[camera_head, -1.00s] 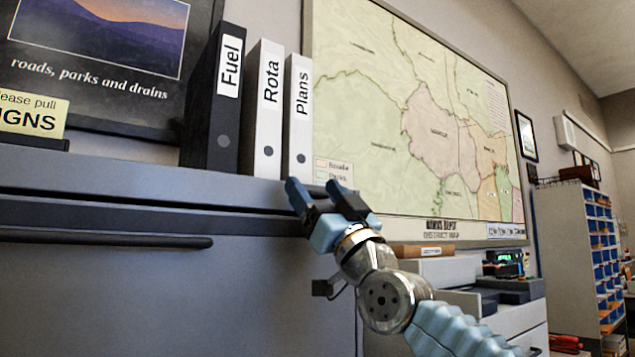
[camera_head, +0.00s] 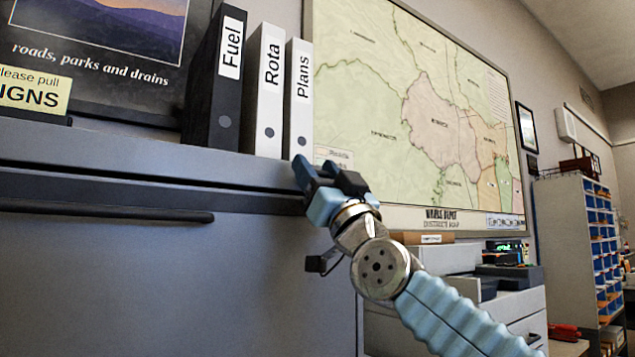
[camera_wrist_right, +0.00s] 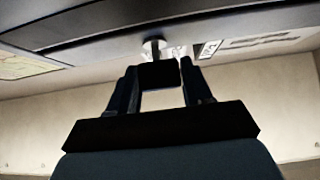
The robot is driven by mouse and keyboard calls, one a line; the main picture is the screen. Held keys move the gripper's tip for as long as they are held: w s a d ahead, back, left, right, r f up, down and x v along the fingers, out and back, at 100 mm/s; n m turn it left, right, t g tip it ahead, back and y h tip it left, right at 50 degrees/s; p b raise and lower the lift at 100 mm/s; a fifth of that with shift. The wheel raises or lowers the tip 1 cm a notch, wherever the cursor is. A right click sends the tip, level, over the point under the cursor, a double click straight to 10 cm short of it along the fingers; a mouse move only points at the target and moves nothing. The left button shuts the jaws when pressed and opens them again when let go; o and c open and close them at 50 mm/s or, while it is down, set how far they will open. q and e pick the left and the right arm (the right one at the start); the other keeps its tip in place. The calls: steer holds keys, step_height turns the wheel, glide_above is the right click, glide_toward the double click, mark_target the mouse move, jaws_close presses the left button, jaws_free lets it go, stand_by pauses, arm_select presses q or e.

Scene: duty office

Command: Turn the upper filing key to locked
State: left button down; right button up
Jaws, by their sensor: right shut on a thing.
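The grey filing cabinet (camera_head: 250,265) fills the lower left of the head view. My right gripper (camera_head: 322,178) is at the upper right of its front, just below its top edge. In the right wrist view my right gripper (camera_wrist_right: 158,85) has its two dark fingers closed on a small dark block, which I take to be the upper filing key (camera_wrist_right: 159,75). A round metal lock fitting (camera_wrist_right: 153,46) shows just beyond the fingertips. The key is hidden behind the gripper in the head view, and its turn position cannot be told. My left gripper is out of view.
The binders Fuel (camera_head: 217,90), Rota (camera_head: 264,95) and Plans (camera_head: 298,100) stand on the cabinet top. A long dark handle (camera_head: 100,212) crosses the cabinet front. A district map (camera_head: 420,120) hangs behind. A lower cabinet (camera_head: 450,262) and blue-binned shelves (camera_head: 580,240) stand right.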

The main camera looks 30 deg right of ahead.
steer(key=o, duration=1)
steer(key=shift+c, duration=0.2)
steer(key=b+v, duration=0.5)
steer(key=v, duration=0.8)
steer(key=shift+s+f, duration=0.3)
steer(key=shift+s, duration=0.05)
